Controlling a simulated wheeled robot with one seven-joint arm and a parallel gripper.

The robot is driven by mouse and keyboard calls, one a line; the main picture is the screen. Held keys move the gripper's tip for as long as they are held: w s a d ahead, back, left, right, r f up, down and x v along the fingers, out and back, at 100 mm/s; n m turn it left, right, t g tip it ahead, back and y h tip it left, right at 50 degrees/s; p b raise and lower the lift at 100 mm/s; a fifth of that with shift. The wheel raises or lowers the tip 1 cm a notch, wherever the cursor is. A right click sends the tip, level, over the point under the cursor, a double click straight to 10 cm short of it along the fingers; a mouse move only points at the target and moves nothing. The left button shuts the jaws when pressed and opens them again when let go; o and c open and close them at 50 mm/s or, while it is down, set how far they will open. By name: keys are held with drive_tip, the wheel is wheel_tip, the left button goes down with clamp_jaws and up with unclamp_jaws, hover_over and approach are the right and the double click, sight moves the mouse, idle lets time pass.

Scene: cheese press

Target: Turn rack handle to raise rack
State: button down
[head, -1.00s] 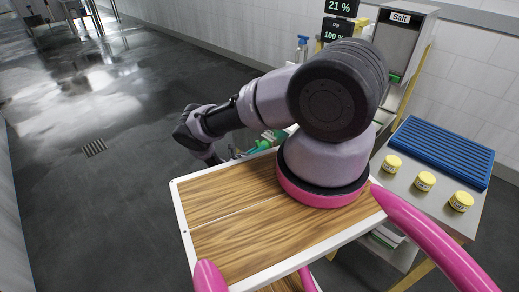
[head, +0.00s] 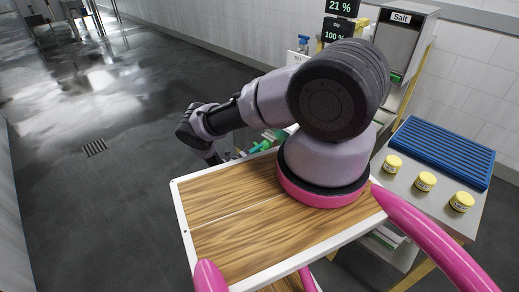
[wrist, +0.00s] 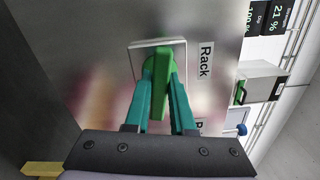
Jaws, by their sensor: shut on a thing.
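The rack handle (wrist: 160,80) is a green lever on a pale square plate (wrist: 136,58) in the wrist view. A "Rack" label (wrist: 205,62) is beside it on the metal panel. My gripper (wrist: 160,88) has its two teal fingers shut on the handle, one on each side. In the wrist view the handle runs roughly up and down between the fingers. In the head view my arm hides most of this area, and the handle and fingers cannot be told apart there. The rack itself is not clearly visible.
A display (head: 335,30) reads 21 % and 100 %. A Salt dispenser (head: 402,45) stands behind my arm. Several small yellow tubs and a blue ribbed tray (head: 440,150) are on the right table. The floor at left is clear.

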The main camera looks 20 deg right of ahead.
drive_tip(key=shift+a+f+n, duration=0.1)
drive_tip(key=shift+n, duration=1)
drive_tip(key=c, duration=0.8)
unclamp_jaws()
drive_tip(key=shift+o, duration=0.2)
drive_tip(key=shift+a, duration=0.1)
drive_tip(key=v, duration=1)
drive_tip(key=shift+a, duration=0.25)
drive_tip(key=shift+s, duration=0.15)
